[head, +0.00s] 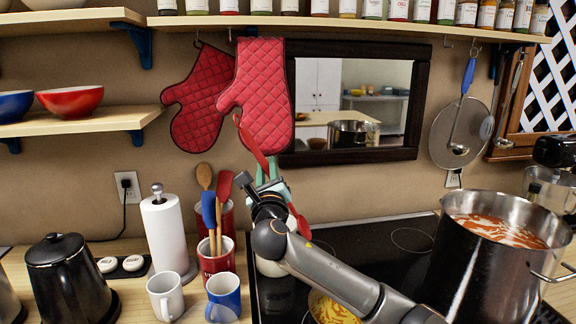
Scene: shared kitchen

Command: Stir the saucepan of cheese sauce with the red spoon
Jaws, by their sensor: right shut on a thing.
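My right arm reaches in from the lower right, and its gripper (268,176) is shut on a red spoon (252,143). The spoon's upper end slants up to the left in front of the oven mitts, and a red lower part shows right of the gripper. A pan with yellow, sauce-like contents (330,309) is at the bottom edge of the picture on the black stovetop, partly hidden by my arm. The spoon is above and behind this pan, apart from it. My left gripper is not in view.
A large steel pot (484,272) of reddish-orange liquid stands at the right. A red utensil crock (216,262), mugs (165,297), a paper towel roll (167,237) and a black kettle (66,282) stand left of the stovetop (385,252). Oven mitts (262,85) hang behind the gripper.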

